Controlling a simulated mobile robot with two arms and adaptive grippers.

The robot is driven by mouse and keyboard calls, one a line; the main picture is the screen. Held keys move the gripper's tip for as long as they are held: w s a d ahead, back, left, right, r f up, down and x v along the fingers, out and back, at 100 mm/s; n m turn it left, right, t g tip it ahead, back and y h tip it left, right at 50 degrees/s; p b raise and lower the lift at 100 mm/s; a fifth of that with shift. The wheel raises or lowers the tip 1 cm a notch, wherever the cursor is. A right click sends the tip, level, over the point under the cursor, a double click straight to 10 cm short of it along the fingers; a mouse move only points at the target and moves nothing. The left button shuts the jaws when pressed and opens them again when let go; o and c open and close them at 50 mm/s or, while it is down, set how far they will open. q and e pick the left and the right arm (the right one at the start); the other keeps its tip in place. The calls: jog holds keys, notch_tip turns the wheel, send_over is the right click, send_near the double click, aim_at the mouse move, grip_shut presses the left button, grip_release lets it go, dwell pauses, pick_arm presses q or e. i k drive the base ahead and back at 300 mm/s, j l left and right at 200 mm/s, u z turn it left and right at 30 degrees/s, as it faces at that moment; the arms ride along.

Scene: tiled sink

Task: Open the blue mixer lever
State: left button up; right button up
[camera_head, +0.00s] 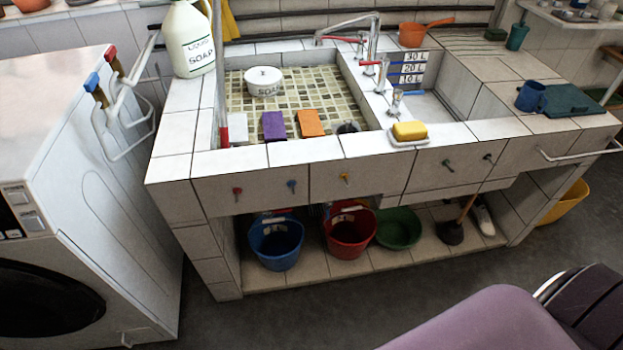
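The sink's tall silver mixer tap (374,40) stands at the back of the tiled sink, with red levers (369,63) to its left and lower front. A thin blue lever (405,62) reaches right from the tap fittings, towards the litre marks. A second blue handle (409,92) sits on a small silver tap (395,103) nearer the front. From here I cannot tell which blue handle belongs to the mixer, nor how far either is turned. Neither of my grippers shows in this view.
A yellow sponge (410,130) lies on the front rim near the small tap. A soap jug (190,40) stands on the left rim; a white pot (264,81) is in the left basin. A washing machine (110,215) stands left. Buckets (276,243) sit under the sink.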

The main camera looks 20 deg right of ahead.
aim_at(397, 95)
jog(key=z, duration=1.35)
jog(key=i+l+u, duration=0.15)
jog(key=l+u, duration=0.25)
jog(key=i+l+u, duration=0.15)
jog(key=l+u, duration=0.3)
